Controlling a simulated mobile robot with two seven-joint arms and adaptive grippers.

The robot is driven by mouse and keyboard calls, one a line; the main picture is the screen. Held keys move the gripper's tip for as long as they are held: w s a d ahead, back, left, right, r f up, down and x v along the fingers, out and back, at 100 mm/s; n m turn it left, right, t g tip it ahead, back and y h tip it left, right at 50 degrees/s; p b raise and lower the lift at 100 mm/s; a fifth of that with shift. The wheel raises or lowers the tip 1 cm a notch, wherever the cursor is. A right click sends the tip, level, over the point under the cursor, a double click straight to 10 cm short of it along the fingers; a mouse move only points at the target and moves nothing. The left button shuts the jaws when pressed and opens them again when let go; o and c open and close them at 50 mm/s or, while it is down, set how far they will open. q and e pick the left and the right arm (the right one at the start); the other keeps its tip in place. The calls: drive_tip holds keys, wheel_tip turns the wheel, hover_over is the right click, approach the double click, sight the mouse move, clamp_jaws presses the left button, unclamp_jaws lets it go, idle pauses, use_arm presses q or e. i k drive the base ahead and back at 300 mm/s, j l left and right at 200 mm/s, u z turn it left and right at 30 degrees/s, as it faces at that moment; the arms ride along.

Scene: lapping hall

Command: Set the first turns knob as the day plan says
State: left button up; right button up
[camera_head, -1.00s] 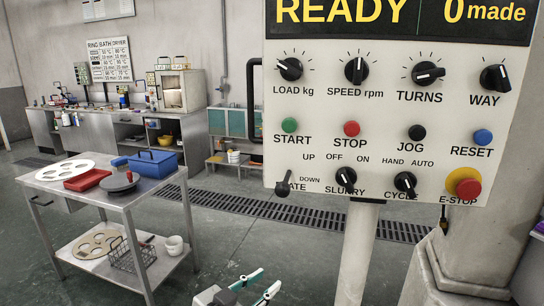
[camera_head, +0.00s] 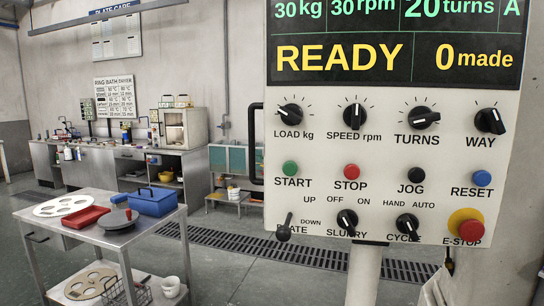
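The control panel (camera_head: 330,185) fills the right side of the head view. Its TURNS knob (camera_head: 424,117) is black, with its white pointer line toward the right, and stands in the top row. Beside it are the LOAD kg knob (camera_head: 290,114), SPEED rpm knob (camera_head: 354,117) and WAY knob (camera_head: 490,121). The display (camera_head: 400,40) reads 30 kg, 30 rpm, 20 turns, A, READY and 0 made. The display's top is cut off. No day plan can be made out. Neither gripper is in view.
START, STOP, JOG and RESET buttons sit below the knobs, with a red E-STOP (camera_head: 470,230) at lower right. A steel cart (camera_head: 75,240) with a blue box (camera_head: 152,201) and red tray (camera_head: 87,216) stands left. Benches line the back wall. Floor between is clear.

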sight(420, 117)
drive_tip(key=j+z, duration=0.35)
drive_tip(key=j, duration=0.4)
drive_tip(key=j+z, duration=0.4)
drive_tip(key=j, duration=0.4)
drive_tip(key=k+j+z, duration=0.1)
drive_tip(key=j+z, duration=0.25)
drive_tip(key=j, duration=0.4)
